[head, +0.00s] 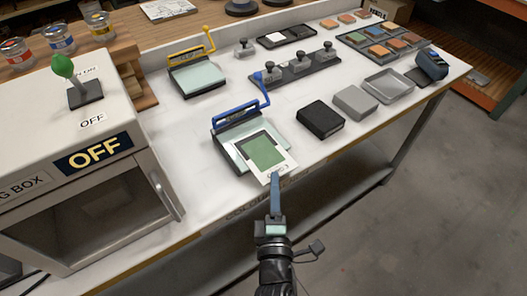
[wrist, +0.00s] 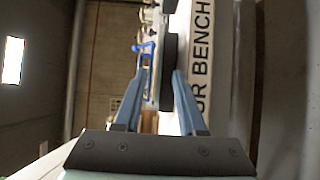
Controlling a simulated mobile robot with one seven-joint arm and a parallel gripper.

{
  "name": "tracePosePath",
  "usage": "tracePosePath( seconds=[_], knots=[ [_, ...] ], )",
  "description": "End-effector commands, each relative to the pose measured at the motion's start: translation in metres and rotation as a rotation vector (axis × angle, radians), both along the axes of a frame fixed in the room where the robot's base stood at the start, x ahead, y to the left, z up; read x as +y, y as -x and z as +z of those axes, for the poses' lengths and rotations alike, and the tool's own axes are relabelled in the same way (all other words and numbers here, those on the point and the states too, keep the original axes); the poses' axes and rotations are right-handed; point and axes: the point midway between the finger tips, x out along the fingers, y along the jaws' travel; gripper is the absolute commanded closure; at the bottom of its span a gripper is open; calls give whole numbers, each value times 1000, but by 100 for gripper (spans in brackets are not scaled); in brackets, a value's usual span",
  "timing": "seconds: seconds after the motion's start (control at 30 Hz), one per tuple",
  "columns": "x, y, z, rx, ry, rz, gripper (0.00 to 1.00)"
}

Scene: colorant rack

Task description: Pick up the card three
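A card with a green square and pale border (head: 263,151) lies on the pale plate of the blue-handled press (head: 237,118), its near corner reaching the bench's front edge. The small print on it is too small to read, so I cannot tell whether it is card three. My gripper (head: 275,177) is at that near corner, seen from above. In the wrist view my gripper's two blue fingers (wrist: 159,78) stand apart with a gap between them. I cannot tell whether the card's edge lies in that gap. The blue handle (wrist: 146,52) shows beyond the fingertips.
A yellow-handled press (head: 197,75) stands behind. A black box (head: 320,119), a grey box (head: 355,102) and a grey tray (head: 389,85) line the bench (head: 195,195) to the right. The light box (head: 85,165) is at the left. Floor on the right is clear.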

Motion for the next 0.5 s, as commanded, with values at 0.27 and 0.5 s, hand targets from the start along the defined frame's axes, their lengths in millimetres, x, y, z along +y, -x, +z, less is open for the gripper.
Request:
tracePosePath(
  seconds=[0.27,0.5],
  knots=[
    [3,-29,8,-3,-2,1,60],
    [4,-52,6,-1,-1,0,60]
  ],
)
